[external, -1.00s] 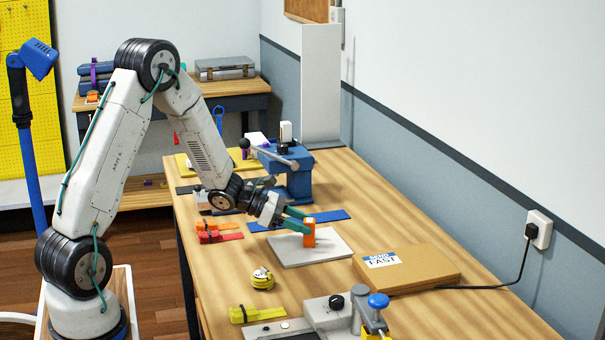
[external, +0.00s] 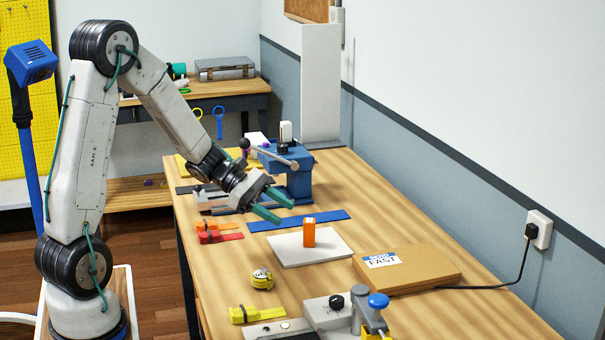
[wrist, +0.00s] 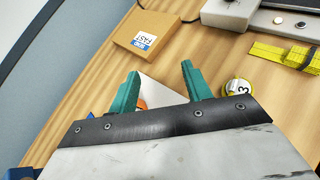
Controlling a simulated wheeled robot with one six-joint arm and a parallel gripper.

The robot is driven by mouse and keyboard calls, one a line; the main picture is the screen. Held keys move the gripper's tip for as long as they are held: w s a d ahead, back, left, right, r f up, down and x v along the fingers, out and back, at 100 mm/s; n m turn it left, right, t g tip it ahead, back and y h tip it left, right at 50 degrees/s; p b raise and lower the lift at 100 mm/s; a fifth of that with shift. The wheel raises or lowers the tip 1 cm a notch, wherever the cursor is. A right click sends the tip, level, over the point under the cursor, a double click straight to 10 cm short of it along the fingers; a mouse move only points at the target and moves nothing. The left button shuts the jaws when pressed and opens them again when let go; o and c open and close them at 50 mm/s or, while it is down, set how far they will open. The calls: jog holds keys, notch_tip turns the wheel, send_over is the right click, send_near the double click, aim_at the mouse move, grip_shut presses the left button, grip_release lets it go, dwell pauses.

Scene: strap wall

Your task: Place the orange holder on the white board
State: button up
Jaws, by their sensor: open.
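The orange holder (external: 309,233) stands upright on the white board (external: 290,254), near its upper middle in the external view. My gripper (external: 273,206) is open and empty, up and to the left of the holder, apart from it. In the wrist view the teal fingers (wrist: 160,90) are spread. A part of the white board (wrist: 168,96) shows between them, with a small bit of the orange holder (wrist: 142,103) beside the left finger. The rest of the holder is hidden there.
A cardboard box (external: 420,268) lies right of the board. A tape measure (external: 262,278) and a yellow strap (external: 250,314) lie in front. A blue strip (external: 298,221) lies behind the board. Red and orange straps (external: 212,236) lie left. A blue vise (external: 296,180) stands behind.

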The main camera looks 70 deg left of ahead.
jog(key=s+d+r+m+g, duration=0.4)
jog(key=s+d+m, duration=0.3)
jog(key=d, duration=0.1)
jog(key=s+d+r+m+g, duration=0.3)
jog(key=s+d+m, duration=0.35)
jog(key=d, duration=0.25)
jog(key=s+a+r+m+g+y, duration=0.1)
jog(key=s+r+m+y, duration=0.1)
jog(key=s+m+y, duration=0.5)
jog(key=s+m, duration=0.5)
jog(key=s, duration=0.3)
jog(key=shift+s+a+r+g+y, duration=0.2)
jog(key=shift+a+g+y, duration=0.1)
jog(key=shift+a+y, duration=0.1)
